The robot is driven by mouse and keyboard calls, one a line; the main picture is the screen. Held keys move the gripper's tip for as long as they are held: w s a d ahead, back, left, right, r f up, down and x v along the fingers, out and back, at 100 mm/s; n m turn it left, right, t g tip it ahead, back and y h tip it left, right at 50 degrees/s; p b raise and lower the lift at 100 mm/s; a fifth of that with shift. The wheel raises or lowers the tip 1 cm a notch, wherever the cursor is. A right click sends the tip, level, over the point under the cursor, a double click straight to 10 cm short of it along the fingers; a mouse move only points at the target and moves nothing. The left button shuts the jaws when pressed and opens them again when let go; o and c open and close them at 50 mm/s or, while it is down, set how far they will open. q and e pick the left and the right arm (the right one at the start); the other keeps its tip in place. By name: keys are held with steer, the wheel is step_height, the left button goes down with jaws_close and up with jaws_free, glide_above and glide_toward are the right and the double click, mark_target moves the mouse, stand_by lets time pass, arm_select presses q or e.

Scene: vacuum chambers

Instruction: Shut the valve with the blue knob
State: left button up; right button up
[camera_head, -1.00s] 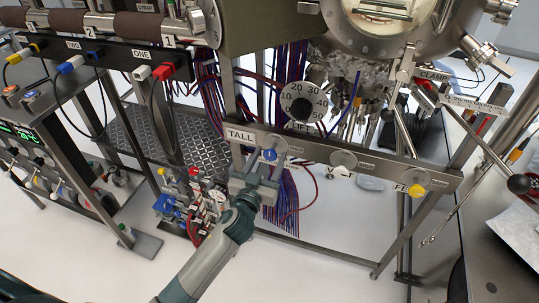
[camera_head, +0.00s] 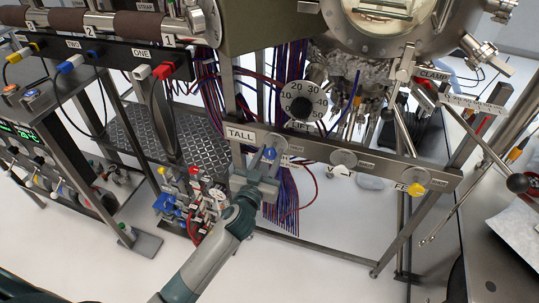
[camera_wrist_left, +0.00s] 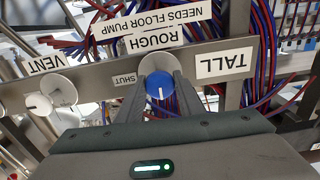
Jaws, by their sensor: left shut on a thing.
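The blue knob (camera_head: 270,153) sits on the valve on the metal rail, right of the "TALL" label. In the left wrist view the blue knob (camera_wrist_left: 160,86) shows a white mark line running up and down the picture, under the "ROUGH" label (camera_wrist_left: 153,38). The small "SHUT" label (camera_wrist_left: 124,79) is beside it, to the left in that view. My left gripper (camera_head: 267,166) has its two fingers on either side of the blue knob and is shut on it. My right gripper is not in view.
On the same rail (camera_head: 320,161) are a white knob (camera_head: 341,170) and a yellow knob (camera_head: 417,189). A round "LIFT" dial (camera_head: 299,103) is above the rail. Bundled red and blue wires (camera_head: 285,207) hang behind. Small valves (camera_head: 192,200) stand lower left.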

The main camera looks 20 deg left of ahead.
arm_select(q)
steer(key=shift+m+p, duration=0.3)
steer(key=shift+m, duration=1.5)
steer(key=m+p, duration=0.1)
steer(key=m, duration=0.2)
steer(key=shift+m, duration=0.3)
steer(key=m+p, duration=0.1)
steer(key=m, duration=0.1)
steer(key=shift+m, duration=0.3)
steer(key=m, duration=0.2)
steer(key=shift+m, duration=0.4)
steer(key=m+p, duration=0.1)
steer(key=m, duration=0.1)
steer(key=shift+m, duration=1.5)
steer(key=o, duration=1.1)
steer(key=shift+c, duration=0.2)
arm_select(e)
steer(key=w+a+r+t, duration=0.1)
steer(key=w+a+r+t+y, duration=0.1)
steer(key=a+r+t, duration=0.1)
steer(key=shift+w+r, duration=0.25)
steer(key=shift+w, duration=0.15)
